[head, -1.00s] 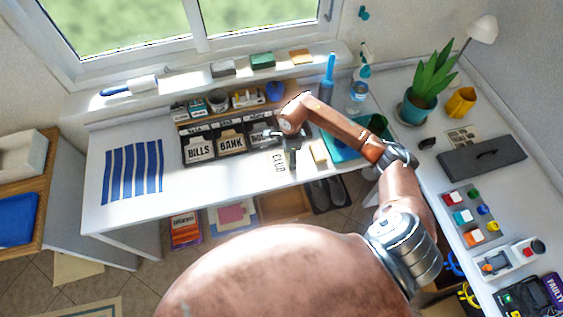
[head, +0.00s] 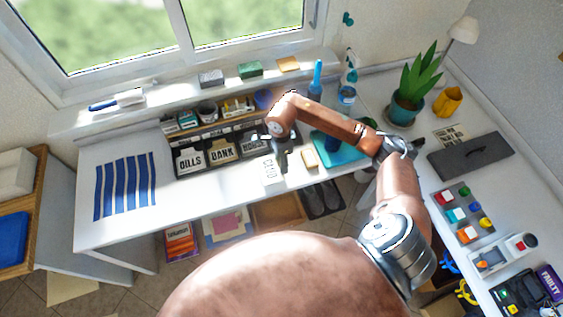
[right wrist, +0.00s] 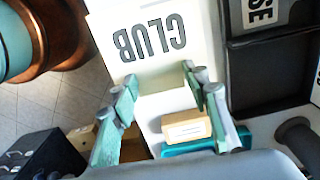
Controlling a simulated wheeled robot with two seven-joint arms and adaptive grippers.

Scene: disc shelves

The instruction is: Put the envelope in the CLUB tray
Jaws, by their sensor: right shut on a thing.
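My right gripper (head: 282,157) is shut on a white envelope marked CLUB (head: 268,172). Black trays stand at the desk's back, with faces reading BILLS (head: 190,160), BANK (head: 222,153) and a partly readable HOUSE (head: 254,144). The HOUSE face also shows in part in the right wrist view (right wrist: 262,12). I cannot make out a tray face reading CLUB; my arm covers that part. My left gripper is out of view.
A tan block (head: 309,158) and a teal mat (head: 345,150) lie right of the envelope. A blue-striped mat (head: 125,187) lies on the left of the desk. A shelf with small items runs behind the trays. The desk's front edge is close below the envelope.

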